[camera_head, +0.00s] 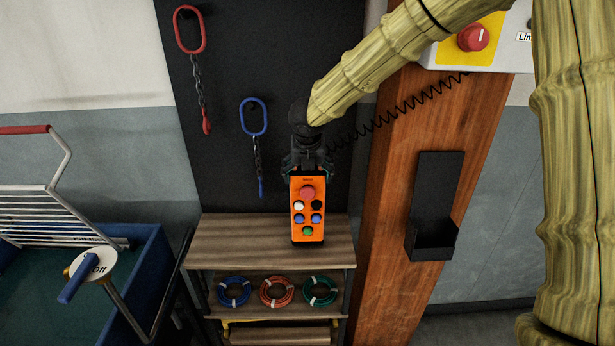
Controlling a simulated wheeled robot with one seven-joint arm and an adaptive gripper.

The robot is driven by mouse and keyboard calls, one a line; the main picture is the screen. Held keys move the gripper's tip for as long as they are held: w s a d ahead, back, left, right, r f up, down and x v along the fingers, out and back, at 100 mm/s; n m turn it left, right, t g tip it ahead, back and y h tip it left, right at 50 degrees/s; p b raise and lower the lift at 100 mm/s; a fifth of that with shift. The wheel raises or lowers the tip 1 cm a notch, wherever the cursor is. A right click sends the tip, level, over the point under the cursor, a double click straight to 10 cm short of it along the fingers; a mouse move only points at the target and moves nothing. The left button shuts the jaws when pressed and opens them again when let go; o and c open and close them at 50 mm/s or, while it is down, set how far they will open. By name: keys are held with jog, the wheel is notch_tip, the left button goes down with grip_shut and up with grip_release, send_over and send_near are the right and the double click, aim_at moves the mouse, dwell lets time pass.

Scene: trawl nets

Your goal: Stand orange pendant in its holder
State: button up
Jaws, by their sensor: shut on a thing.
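The orange pendant (308,226) is a box with a red button on top and several white, black, blue and green buttons below. It hangs upright from my gripper (307,168), which is shut on its top end. The pendant shows in front of the wooden shelf top; whether it touches the shelf I cannot tell. A black coiled cord (400,112) runs from behind the gripper up to the right. The black holder (434,207), an open-topped pocket with a tall back plate, is fixed on the wooden post to the right. It is empty.
The wooden post (395,215) stands right of the shelf (222,233). Blue, red and green coils lie on the lower shelf. Red (190,30) and blue (253,117) chain slings hang on the black board. A control box (505,45) is at upper right, a blue bin (150,270) at left.

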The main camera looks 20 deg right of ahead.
jog(key=shift+f, duration=0.8)
jog(key=shift+a+f, duration=0.1)
jog(key=shift+f, duration=0.05)
jog(key=o, duration=1.9)
jog(key=shift+c, duration=0.2)
